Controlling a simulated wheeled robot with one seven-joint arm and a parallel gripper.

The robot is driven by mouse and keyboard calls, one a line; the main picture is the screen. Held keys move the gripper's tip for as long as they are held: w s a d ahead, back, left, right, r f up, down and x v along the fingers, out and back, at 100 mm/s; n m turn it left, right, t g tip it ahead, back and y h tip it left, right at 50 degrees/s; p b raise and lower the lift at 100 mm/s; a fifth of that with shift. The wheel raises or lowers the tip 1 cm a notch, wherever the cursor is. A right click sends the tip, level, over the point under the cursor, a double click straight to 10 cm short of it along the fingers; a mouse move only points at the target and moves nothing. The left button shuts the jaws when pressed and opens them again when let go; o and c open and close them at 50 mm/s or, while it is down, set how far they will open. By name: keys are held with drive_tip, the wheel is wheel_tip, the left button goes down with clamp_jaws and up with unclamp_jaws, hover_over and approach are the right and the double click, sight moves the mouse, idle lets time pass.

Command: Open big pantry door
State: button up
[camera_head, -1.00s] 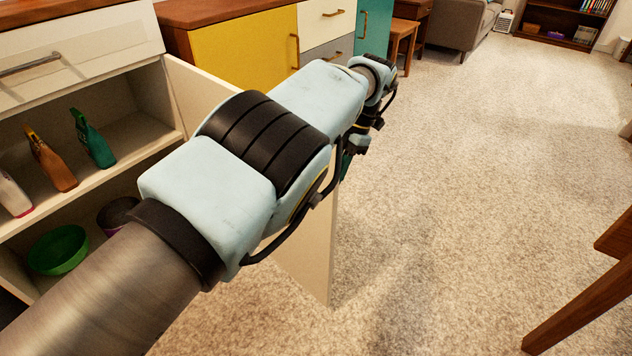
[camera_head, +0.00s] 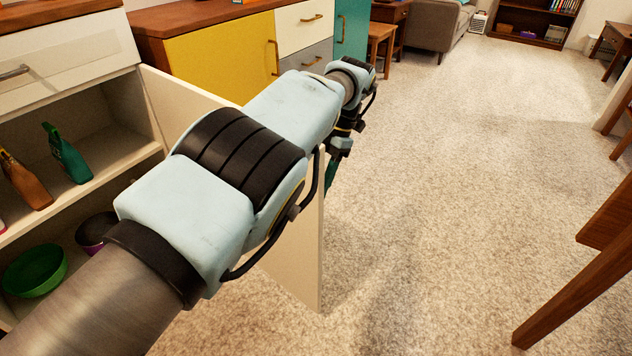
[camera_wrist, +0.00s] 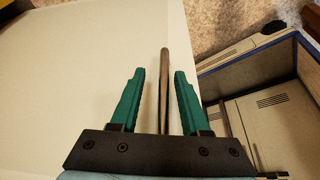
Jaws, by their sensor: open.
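The big pantry door (camera_head: 300,245) is a cream panel, swung well out from the white cabinet, whose shelves show open behind it. In the wrist view the door's pale face (camera_wrist: 70,80) fills the left and middle. A thin brownish metal handle (camera_wrist: 165,60) stands upright in that view, between the two green fingers of my gripper (camera_wrist: 159,72). The fingers are open, with a visible gap on each side of the handle.
Shelves hold an orange bottle (camera_head: 24,180), a green bottle (camera_head: 66,155) and a green bowl (camera_head: 36,270). A yellow cabinet (camera_head: 220,60) stands behind the door. Brown wooden furniture (camera_head: 585,265) is at right. The carpet (camera_head: 440,180) between is clear.

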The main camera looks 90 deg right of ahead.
wheel_tip(320, 180, up, 10)
drive_tip(key=shift+p, duration=1)
